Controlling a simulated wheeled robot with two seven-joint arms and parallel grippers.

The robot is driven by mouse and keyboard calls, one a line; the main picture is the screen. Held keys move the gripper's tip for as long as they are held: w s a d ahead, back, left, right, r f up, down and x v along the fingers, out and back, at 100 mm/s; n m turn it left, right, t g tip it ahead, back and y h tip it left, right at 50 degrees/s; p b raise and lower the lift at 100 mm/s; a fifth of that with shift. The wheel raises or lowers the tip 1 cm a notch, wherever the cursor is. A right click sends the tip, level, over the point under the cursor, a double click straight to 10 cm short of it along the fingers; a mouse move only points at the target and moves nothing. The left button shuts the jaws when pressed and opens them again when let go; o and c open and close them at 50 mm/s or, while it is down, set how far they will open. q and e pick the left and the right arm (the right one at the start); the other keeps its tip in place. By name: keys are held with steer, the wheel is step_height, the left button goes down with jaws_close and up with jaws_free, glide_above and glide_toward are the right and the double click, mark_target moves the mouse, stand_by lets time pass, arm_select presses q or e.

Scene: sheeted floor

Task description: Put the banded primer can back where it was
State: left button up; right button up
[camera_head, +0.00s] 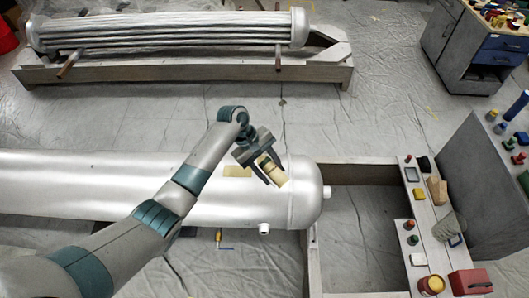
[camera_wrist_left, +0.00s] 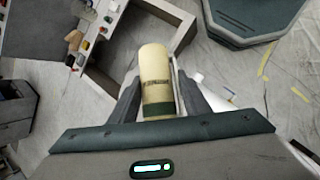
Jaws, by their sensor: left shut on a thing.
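The banded primer can (camera_head: 270,165) is pale yellow with a dark green band. My left gripper (camera_head: 272,172) is shut on it and holds it over the right part of the silver tank. The can also shows in the left wrist view (camera_wrist_left: 155,75), between the two fingers, with dark lettering on its side and the green band at the end nearest the palm. My right gripper is in neither view.
A tan patch (camera_head: 237,171) is on the tank (camera_head: 300,200). A narrow plank (camera_head: 425,228) at the right bears several small bottles, blocks and a red box (camera_head: 470,282). A grey cabinet (camera_head: 480,50) stands at the back right. Sheeted floor lies open between the tank and the rear tube bundle (camera_head: 170,30).

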arm_select(q)
steer(key=s+a+f+m+g+y+b, duration=0.1)
steer(key=s+a+m+b, duration=0.6)
steer(key=s+a+b, duration=0.7)
steer(key=s+a+f+g, duration=0.1)
steer(key=s+a, duration=0.2)
steer(key=a, duration=0.4)
steer(key=shift+s+f+g+y, duration=0.15)
steer(key=shift+f+g+y, duration=0.05)
steer(key=shift+g+y, duration=0.2)
